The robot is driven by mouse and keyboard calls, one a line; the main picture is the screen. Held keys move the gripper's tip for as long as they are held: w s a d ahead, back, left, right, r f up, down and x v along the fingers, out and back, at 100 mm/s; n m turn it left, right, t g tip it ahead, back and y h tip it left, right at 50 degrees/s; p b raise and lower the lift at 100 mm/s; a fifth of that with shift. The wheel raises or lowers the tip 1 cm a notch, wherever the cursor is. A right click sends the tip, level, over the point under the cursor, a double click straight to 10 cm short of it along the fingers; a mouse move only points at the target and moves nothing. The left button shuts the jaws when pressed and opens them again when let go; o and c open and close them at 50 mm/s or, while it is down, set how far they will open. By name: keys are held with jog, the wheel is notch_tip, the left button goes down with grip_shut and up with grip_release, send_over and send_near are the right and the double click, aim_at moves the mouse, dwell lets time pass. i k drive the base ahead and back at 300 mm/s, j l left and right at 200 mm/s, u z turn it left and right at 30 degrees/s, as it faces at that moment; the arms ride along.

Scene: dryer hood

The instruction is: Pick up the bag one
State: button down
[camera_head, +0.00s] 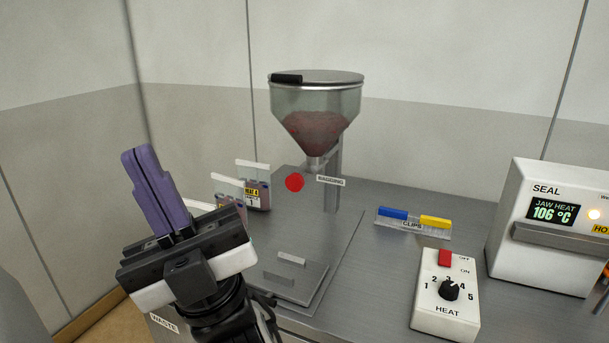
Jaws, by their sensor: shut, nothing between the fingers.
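Two small bags with white top strips stand at the back left of the steel bench. The left-hand bag (228,187) is partly hidden low down by my arm's end.
A hopper (315,105) with dark red contents stands behind a steel plate. A red button (294,182) is beside it. A clips rack (413,222), a heat control box (445,293) and a seal machine (550,225) stand to the right. A waste label (164,324) shows at lower left.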

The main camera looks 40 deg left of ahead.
aim_at(256, 176)
jog(key=u, duration=1.3)
jog(key=i+j+z, duration=0.15)
jog(key=j, duration=0.15)
jog(key=i+j+z, duration=0.1)
jog(key=j, duration=0.2)
jog(key=i+j+z, duration=0.15)
jog(key=j, duration=0.2)
